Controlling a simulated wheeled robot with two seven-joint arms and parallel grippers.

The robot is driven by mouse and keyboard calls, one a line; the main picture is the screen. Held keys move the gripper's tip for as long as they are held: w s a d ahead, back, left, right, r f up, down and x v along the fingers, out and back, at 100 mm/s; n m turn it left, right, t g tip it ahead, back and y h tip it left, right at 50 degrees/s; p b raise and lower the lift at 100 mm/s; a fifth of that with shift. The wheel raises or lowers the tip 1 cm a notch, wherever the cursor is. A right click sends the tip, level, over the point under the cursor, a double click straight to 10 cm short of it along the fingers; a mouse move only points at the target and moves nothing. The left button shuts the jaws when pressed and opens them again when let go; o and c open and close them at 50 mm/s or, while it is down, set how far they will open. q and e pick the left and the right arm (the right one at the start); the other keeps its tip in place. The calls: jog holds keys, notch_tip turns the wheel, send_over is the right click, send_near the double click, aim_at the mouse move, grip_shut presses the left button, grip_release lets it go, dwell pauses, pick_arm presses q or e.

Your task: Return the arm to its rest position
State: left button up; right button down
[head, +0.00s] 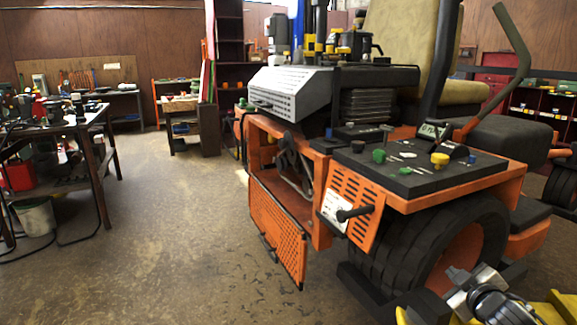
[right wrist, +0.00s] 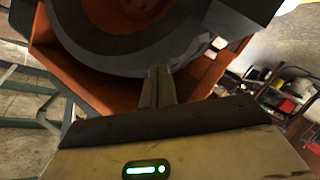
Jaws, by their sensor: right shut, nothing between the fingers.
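My right gripper (head: 458,276) is low at the bottom right of the head view, in front of the mower's big black tyre. In the right wrist view its fingers (right wrist: 158,76) are together and empty, pointing toward the tyre (right wrist: 125,30) with its orange hub. I cannot tell the exact gap to the tyre; no contact is clear. The orange mower (head: 430,190) stands with its control panel facing me. My left gripper does not show in either view.
A cluttered workbench (head: 97,118) stands at the left, with a white bucket (head: 37,218) below. The floor (head: 170,220) between bench and mower is clear.

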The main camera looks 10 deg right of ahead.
jog(key=s+a+f+g+y, duration=0.1)
jog(key=s+a+f+y, duration=0.1)
jog(key=s+a+f, duration=0.6)
jog(key=s+a+f+g+y, duration=0.15)
jog(key=s+a+f, duration=0.3)
jog(key=a, duration=0.65)
jog(key=s+a+f+m+g+y, duration=0.1)
jog(key=s+a+f+m+y, duration=0.1)
jog(key=s+a, duration=0.9)
jog(key=shift+s+a+m+y, duration=0.25)
jog(key=shift+a+m+y, duration=0.45)
jog(key=shift+a, duration=0.25)
